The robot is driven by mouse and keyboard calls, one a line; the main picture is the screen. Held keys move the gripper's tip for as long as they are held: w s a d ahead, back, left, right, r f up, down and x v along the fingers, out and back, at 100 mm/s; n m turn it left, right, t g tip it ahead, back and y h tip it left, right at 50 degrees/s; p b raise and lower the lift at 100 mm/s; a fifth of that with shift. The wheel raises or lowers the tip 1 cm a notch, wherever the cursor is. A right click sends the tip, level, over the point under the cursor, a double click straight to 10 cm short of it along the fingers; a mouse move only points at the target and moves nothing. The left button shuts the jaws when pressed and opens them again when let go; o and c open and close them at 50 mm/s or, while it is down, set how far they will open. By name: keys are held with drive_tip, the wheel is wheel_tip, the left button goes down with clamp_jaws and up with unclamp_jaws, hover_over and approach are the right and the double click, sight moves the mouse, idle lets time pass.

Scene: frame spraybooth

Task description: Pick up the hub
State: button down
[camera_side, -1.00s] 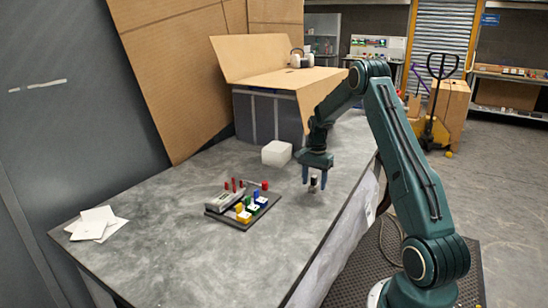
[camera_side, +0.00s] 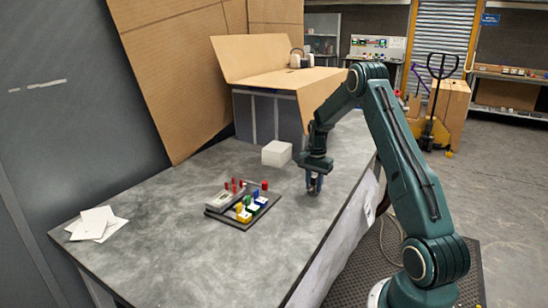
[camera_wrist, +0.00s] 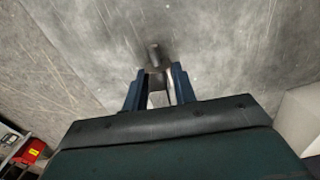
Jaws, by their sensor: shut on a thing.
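The hub (camera_wrist: 154,53) is a small dark cylinder with a pale part behind it. In the wrist view it sits between the two blue fingers of my gripper (camera_wrist: 160,70). My gripper is shut on it. In the side view my gripper (camera_side: 314,188) points down, low over the grey table, and its fingers mostly hide the hub. I cannot tell whether the hub still touches the table.
A dark tray (camera_side: 233,223) with red pegs and yellow, green and blue pieces lies left of my gripper. A white block (camera_side: 277,153) and a big open box (camera_side: 265,117) stand behind. Papers (camera_side: 97,224) lie far left. The front table is clear.

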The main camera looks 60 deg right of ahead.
sight(314, 176)
drive_tip(key=shift+r, duration=0.15)
wheel_tip(314, 176, up, 20)
idle(0.8)
